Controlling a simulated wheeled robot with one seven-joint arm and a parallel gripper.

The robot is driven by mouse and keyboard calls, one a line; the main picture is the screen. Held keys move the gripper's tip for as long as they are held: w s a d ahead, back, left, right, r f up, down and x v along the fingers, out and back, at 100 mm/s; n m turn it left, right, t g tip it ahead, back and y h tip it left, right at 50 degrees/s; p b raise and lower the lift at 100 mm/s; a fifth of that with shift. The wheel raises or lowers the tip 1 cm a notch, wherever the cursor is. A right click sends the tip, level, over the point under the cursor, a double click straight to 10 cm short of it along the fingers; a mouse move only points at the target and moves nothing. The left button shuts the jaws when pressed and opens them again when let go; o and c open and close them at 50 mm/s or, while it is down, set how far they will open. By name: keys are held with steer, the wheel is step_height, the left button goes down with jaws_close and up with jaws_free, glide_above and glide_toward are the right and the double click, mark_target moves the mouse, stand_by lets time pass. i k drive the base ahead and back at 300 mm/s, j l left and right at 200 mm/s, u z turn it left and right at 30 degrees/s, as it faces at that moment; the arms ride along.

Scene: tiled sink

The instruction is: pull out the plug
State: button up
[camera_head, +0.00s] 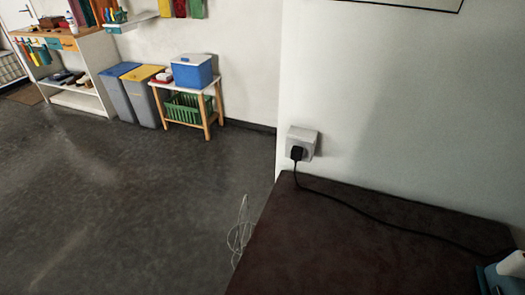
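A black plug (297,153) sits in a light grey wall socket box (308,138) on the white wall, just above the back left corner of a dark brown tabletop. A black cord (375,215) hangs from the plug and runs right across the tabletop toward its right end. The plug appears fully seated against the socket's face. My gripper is not in view.
The dark tabletop (350,255) is bare apart from the cord and a blue and white object (506,272) at the lower right. A thin wire-like object (240,237) shows beside its left edge. Bins (140,92) and a small shelf (207,107) stand far left. The grey floor between is open.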

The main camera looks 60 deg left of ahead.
mark_target(296, 153)
steer(key=u, duration=1.8)
steer(key=j, duration=0.5)
steer(key=k+j+u, duration=0.15)
steer(key=j, duration=0.35)
